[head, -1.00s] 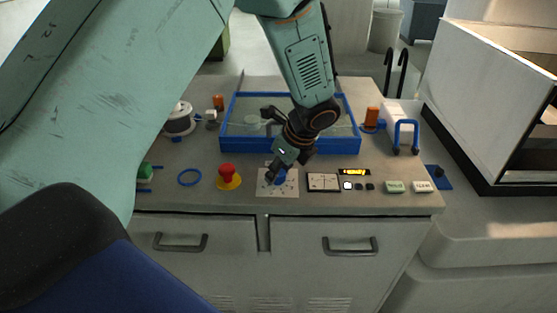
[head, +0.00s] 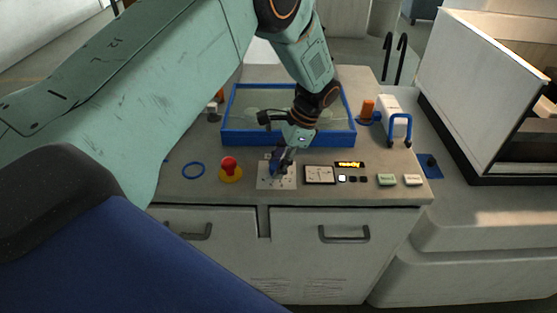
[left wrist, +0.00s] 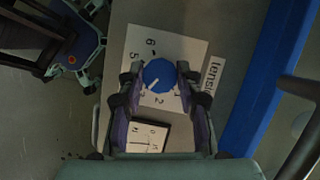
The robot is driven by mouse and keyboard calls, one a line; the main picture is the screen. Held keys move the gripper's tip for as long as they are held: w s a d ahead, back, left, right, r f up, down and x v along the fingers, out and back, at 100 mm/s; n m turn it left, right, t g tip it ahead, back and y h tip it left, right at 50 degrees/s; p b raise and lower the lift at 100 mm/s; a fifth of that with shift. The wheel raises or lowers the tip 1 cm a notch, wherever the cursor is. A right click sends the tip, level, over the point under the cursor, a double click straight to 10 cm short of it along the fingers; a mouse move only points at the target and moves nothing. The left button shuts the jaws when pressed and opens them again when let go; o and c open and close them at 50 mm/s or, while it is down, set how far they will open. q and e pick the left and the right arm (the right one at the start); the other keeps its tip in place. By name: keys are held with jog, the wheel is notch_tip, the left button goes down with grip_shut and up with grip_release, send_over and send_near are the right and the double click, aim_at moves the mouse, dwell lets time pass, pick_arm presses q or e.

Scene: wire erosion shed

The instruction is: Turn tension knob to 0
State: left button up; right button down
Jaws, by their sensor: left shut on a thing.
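The blue tension knob (left wrist: 159,74) sits on a white dial plate (head: 264,183) on the cabinet top. In the left wrist view its white pointer line points down and left, toward the part of the scale between the 2 and the 5. The printed 6, 5 and 2 can be read; fingers hide other marks. My left gripper (head: 280,160) reaches down from above and is shut on the knob, one finger on each side of it. The word "tension" is partly visible beside the plate in the left wrist view. My right gripper is not in view.
A red stop button (head: 229,164) on a yellow base stands left of the plate. A square meter (head: 320,175), a lit display (head: 349,165) and small buttons lie right.

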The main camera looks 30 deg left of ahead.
pick_arm(q)
jog(key=n+h, duration=0.1)
jog(key=n, duration=0.2)
jog(key=shift+n+g, duration=0.4)
jog(key=n, duration=0.1)
jog(key=n+h, duration=0.1)
jog(key=n, duration=0.1)
jog(key=shift+w+a+n+h, duration=0.1)
jog(key=shift+a+n+h, duration=0.05)
jog(key=shift+n+h, duration=0.15)
jog(key=n+h, duration=0.1)
jog(key=n, duration=0.1)
jog(key=n+h+p, duration=0.1)
jog(key=n, duration=0.2)
jog(key=shift+a+r, duration=0.1)
jog(key=shift+a, duration=0.05)
jog(key=n+h+p, duration=0.1)
jog(key=n, duration=0.2)
jog(key=n+t+p, duration=0.1)
jog(key=n, duration=0.1)
jog(key=shift+a+n+h, duration=0.15)
jog(key=shift+n+h, duration=0.25)
jog(key=n+t+p, duration=0.1)
jog(key=n, duration=0.2)
jog(key=shift+r+h+p, duration=0.1)
jog(key=shift+h+p, duration=0.2)
jog(key=shift+h, duration=0.1)
jog(key=shift+n+t+p, duration=0.5)
jog(key=shift+n+p, duration=0.05)
jog(key=shift+n, duration=1.15)
